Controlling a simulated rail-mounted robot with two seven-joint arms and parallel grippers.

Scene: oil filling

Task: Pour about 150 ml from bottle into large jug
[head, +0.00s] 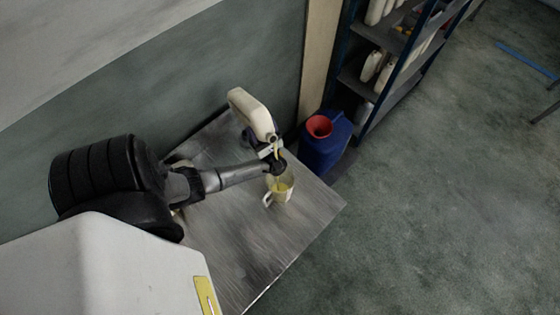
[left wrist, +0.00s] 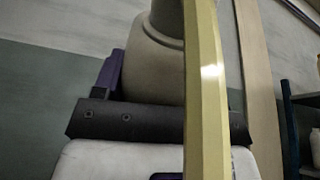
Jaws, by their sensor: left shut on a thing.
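The cream bottle (head: 250,112) is held tilted above the metal table, with its mouth down toward the right. A thin yellow stream runs from its mouth into the large jug (head: 270,198), a pale jug standing upright near the table's right side with yellow liquid inside. My left gripper (head: 268,150) is shut on the bottle; the arm partly hides the hold. In the left wrist view a broad yellow stream (left wrist: 205,90) crosses the picture from top to bottom, in front of a beige rounded shape and a dark bar. My right gripper is not in view.
The metal table (head: 235,245) has bare room in front of the jug. A blue canister (head: 322,150) with a red funnel (head: 319,126) stands beyond its right edge. A dark shelf (head: 355,82) with several pale bottles is behind. A wall borders the table's back.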

